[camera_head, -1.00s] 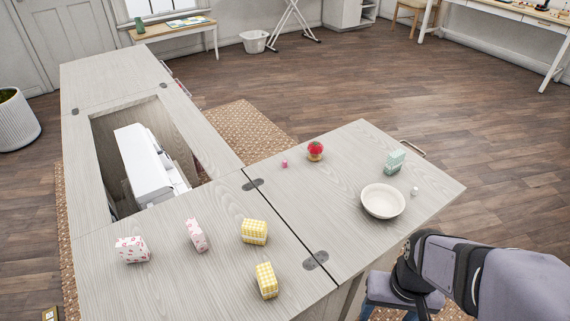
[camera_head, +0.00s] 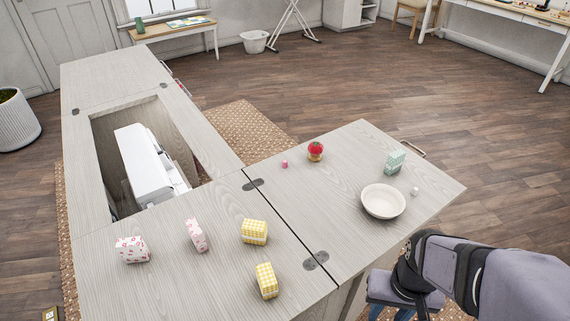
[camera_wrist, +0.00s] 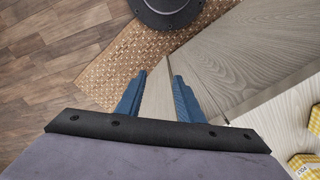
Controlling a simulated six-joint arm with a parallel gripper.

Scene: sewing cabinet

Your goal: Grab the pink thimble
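The pink thimble (camera_head: 284,164) is a tiny pink piece on the right-hand leaf of the cabinet top, left of a red pincushion (camera_head: 315,151). It does not show in the wrist view. My gripper is at the lower right in the head view, below and in front of the table's near edge, well away from the thimble. In the wrist view the two blue fingers of my gripper (camera_wrist: 158,92) stand apart with nothing between them. Behind the gap are the wooden cabinet and the woven rug.
A white bowl (camera_head: 383,201), a small white thimble-like piece (camera_head: 414,191) and a green patterned block (camera_head: 395,162) stand right of the thimble. Several patterned blocks, including a yellow one (camera_head: 254,231), are on the left section. A sewing machine (camera_head: 144,165) sits in an opening.

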